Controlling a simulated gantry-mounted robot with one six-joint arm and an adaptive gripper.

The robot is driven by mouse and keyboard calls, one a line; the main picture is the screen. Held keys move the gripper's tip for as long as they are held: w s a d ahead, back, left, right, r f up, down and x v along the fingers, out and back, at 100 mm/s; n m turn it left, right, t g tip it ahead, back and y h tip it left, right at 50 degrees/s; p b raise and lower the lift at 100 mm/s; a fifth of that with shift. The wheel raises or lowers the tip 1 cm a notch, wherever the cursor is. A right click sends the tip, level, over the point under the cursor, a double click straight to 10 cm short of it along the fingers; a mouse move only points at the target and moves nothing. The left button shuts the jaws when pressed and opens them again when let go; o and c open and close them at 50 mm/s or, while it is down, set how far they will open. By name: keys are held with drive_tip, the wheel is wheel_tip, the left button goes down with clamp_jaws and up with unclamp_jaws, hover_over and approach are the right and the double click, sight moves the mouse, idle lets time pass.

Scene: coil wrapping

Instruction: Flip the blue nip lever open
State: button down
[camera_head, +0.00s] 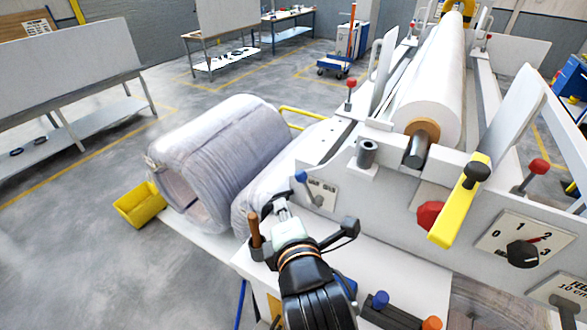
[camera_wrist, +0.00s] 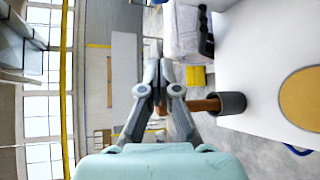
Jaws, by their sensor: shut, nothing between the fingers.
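The nip lever with its blue knob (camera_head: 301,176) sits on the white machine's front, beside a small label plate (camera_head: 322,194), left of the middle of the head view. Its arm slants down to the right from the knob. My gripper (camera_head: 277,199) is shut and empty. Its fingertips are below and to the left of the blue knob, apart from it in the picture. The wrist view also shows the closed fingers (camera_wrist: 158,72); I cannot make out the blue lever there.
A dark holder with a brown handle (camera_head: 254,232) stands just left of my gripper. Wrapped coils (camera_head: 220,150) lie behind it, with a yellow bin (camera_head: 140,204) on the floor. A yellow lever (camera_head: 459,200), a red knob (camera_head: 430,214) and a selector dial (camera_head: 522,254) are to the right.

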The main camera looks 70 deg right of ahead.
drive_tip(key=w+d+f+p, duration=0.1)
drive_tip(key=w+d+p, duration=0.1)
drive_tip(key=d, duration=0.6)
drive_tip(key=shift+d+f+p, duration=0.2)
drive_tip(key=shift+d+p, duration=0.2)
drive_tip(key=shift+p, duration=0.25)
